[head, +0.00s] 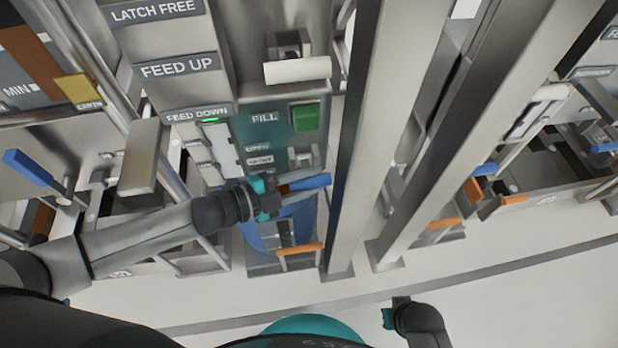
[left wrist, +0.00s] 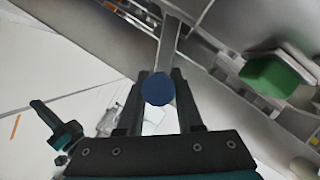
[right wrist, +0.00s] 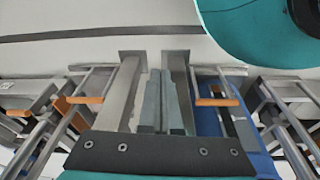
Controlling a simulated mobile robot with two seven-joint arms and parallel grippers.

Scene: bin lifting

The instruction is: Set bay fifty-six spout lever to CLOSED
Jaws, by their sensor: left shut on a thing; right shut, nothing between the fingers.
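The spout lever with a blue grip (head: 312,182) sticks out from the teal panel (head: 285,140) of the middle bay. My left gripper (head: 280,190) is shut on this blue grip. In the left wrist view the grip's round blue end (left wrist: 157,89) sits between the fingers, with its grey arm running up behind. An OPEN plate (head: 257,148) and a smaller plate below it sit above the lever; a lower plate is partly hidden and unreadable. No bay number is legible. My right gripper (head: 388,318) is away from the panel, low over the floor; its fingers (right wrist: 163,100) are together and empty.
A green button (head: 305,117) beside FILL and a white cylinder (head: 297,70) sit above the lever. A blue bin (head: 265,232) and an orange handle (head: 300,249) are below. Tall grey posts (head: 375,120) stand close at right. Another blue-gripped lever (head: 27,168) is at left. The front floor is clear.

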